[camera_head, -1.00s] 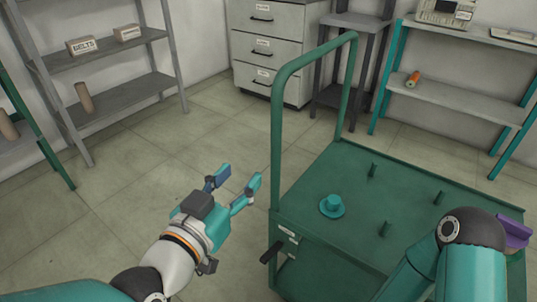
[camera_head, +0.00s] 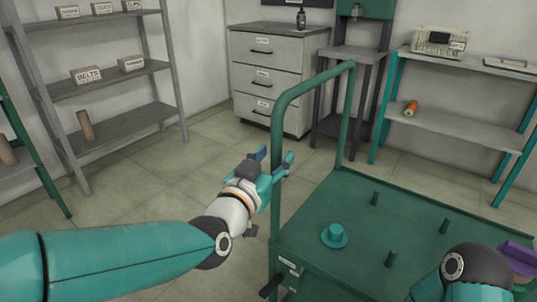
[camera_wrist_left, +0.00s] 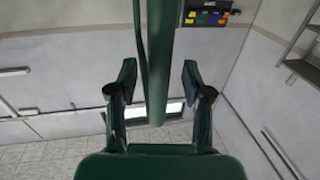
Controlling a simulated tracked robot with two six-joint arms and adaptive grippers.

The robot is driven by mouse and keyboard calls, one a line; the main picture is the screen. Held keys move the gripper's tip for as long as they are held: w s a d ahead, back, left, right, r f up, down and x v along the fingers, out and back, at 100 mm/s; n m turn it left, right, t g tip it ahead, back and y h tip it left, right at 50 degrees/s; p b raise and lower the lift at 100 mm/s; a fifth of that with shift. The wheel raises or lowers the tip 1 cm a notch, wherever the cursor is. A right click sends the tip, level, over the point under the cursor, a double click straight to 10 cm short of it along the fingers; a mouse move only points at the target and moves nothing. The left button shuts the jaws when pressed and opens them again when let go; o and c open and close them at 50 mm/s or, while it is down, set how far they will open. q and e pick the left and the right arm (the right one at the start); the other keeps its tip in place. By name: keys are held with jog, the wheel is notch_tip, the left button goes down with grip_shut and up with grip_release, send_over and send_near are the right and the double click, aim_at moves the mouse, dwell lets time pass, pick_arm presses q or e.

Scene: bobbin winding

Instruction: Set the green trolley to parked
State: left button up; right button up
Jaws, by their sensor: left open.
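The green trolley (camera_head: 400,215) stands at the right of the head view, with a tall looped push handle (camera_head: 315,86) on its left side. A dark lever (camera_head: 270,287) sticks out low on its near left side, below a small white label (camera_head: 288,263). My left gripper (camera_head: 275,160) is open and empty at the handle's near upright.
A teal hat-shaped piece (camera_head: 334,237) and several short pegs stand on the trolley deck. Behind are a drawer cabinet (camera_head: 270,75), a grey stand (camera_head: 350,60) and a teal-legged shelf (camera_head: 450,125). Grey shelves (camera_head: 115,135) stand left. The floor between is clear.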

pick_arm(q)
jog(key=shift+x, duration=1.05)
grip_shut()
